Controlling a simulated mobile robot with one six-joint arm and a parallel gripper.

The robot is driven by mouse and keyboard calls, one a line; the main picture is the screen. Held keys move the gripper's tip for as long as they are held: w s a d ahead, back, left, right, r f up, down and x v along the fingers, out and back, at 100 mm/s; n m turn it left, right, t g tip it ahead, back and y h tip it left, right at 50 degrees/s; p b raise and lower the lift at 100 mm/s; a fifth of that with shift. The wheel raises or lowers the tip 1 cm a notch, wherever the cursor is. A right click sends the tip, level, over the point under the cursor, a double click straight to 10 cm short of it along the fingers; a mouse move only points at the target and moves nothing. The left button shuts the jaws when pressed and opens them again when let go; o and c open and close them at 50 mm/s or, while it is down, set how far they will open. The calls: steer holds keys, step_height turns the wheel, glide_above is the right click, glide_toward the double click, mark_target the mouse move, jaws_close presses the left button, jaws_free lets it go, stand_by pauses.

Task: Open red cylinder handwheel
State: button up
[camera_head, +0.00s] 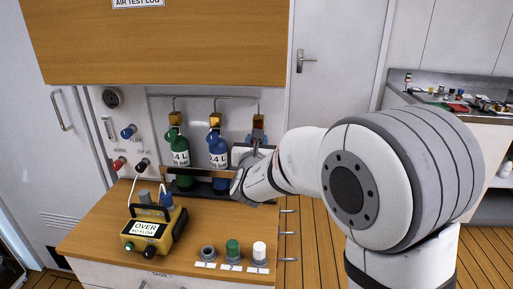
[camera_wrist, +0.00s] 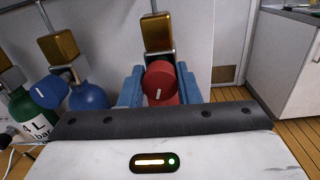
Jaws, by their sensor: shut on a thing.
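The red handwheel (camera_wrist: 161,80), a round knob with a white mark on its face, sits in front of a brass valve block (camera_wrist: 156,32) in the wrist view. My gripper (camera_wrist: 161,90) has one blue finger on each side of the handwheel and is shut on it. A red body shows just below the knob, mostly hidden by my gripper. In the head view my gripper (camera_head: 258,143) is at the rightmost brass valve (camera_head: 258,121), and my wrist hides the cylinder below.
A blue cylinder (camera_head: 218,150) and a green cylinder (camera_head: 179,152) stand to the left in the rack. A yellow device (camera_head: 153,232) reading "OVER NO FLOW" and several knobs (camera_head: 232,247) are on the wooden bench (camera_head: 190,215). Wall gauges and valves are at left.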

steer(key=o, duration=1)
steer(key=s, duration=0.7)
steer(key=shift+s, duration=0.4)
steer(key=shift+d, duration=0.1)
